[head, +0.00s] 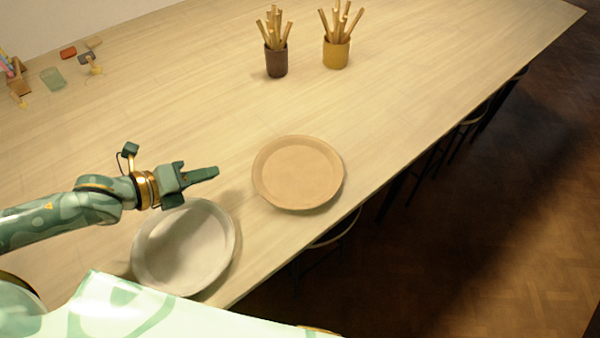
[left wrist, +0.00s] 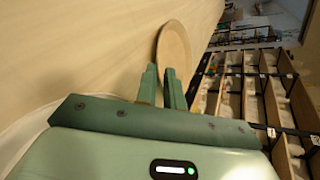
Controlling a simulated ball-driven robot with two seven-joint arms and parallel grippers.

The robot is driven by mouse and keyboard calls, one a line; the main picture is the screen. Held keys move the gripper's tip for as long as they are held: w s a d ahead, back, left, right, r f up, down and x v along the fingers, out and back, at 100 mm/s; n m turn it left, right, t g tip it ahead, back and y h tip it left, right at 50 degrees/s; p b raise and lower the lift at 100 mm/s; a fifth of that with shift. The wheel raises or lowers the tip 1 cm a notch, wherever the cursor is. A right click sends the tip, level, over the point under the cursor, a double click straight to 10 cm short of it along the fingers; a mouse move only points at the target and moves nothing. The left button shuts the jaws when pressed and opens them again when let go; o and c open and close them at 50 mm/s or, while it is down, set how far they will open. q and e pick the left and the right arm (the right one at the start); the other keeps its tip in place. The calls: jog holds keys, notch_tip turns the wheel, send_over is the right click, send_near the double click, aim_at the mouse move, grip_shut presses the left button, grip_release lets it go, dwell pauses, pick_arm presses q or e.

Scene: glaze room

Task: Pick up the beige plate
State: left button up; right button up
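The beige plate (head: 298,172) lies flat and empty on the wooden table near its edge. It also shows in the left wrist view (left wrist: 174,45), beyond the fingertips. My left gripper (head: 216,173) is to the left of the beige plate, above the table, with its fingers pointing toward the plate. In the left wrist view its two fingers (left wrist: 161,72) stand a little apart with nothing between them. The gripper does not touch the plate. My right gripper is not in view.
A pale grey plate (head: 184,248) lies just below my left gripper. A brown cup (head: 276,62) and a yellow cup (head: 336,55) hold sticks farther back. Small items, including a green glass (head: 53,79), stand at the far left.

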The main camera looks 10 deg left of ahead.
pick_arm(q)
jog(key=b, duration=0.2)
send_near(255, 163)
jog(key=x, duration=0.3)
jog(key=shift+a, duration=0.15)
jog(key=x, duration=0.6)
jog(key=shift+s+f+b, duration=0.1)
jog(key=shift+s+b, duration=0.05)
jog(key=shift+b, duration=0.2)
grip_shut()
jog(key=shift+r, duration=0.2)
